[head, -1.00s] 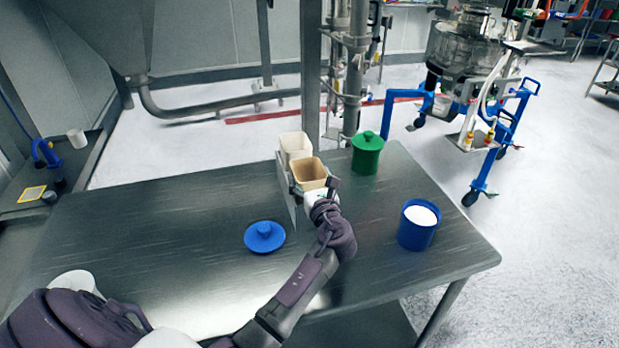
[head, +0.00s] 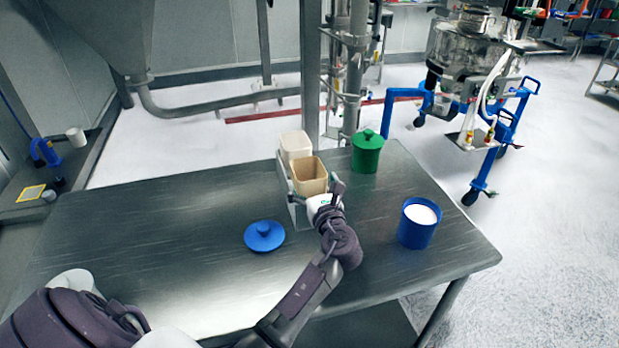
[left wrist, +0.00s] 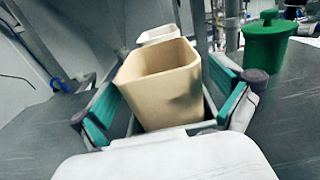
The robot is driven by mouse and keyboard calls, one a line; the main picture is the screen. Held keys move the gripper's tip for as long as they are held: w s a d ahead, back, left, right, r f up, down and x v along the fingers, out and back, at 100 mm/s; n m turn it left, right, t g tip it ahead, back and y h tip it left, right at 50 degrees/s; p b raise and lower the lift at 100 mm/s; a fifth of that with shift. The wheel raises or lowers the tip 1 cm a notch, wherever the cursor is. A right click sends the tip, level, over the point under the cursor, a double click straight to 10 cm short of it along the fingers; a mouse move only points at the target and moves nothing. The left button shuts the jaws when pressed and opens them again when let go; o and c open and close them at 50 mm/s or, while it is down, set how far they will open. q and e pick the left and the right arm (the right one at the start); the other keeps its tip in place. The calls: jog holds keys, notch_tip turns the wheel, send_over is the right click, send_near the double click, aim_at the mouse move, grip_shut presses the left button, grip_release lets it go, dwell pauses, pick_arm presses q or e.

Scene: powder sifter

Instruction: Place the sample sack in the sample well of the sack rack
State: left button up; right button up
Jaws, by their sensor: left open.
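The tan, open-topped sample sack (head: 309,178) stands roughly upright in the near well of the grey sack rack (head: 297,213). It also shows in the left wrist view (left wrist: 160,85), between my fingers. My left gripper (head: 314,194) is open at the near side of this sack, with one green-padded finger on each side. In the left wrist view, gaps show between the pads and the sack's walls. The sack's lower part is hidden by the rack and my gripper. A white sack (head: 295,147) stands in the rack behind the tan one. My right gripper is not in view.
A green lidded jar (head: 367,153) stands right of the rack. A blue tub of white powder (head: 418,226) is at the table's right, and a blue lid (head: 264,237) lies left of my forearm. The left part of the metal table (head: 150,240) is clear.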

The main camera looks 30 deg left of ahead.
pick_arm(q)
jog(key=b+v, duration=0.1)
jog(key=v, duration=0.8)
jog(key=shift+s+d, duration=0.2)
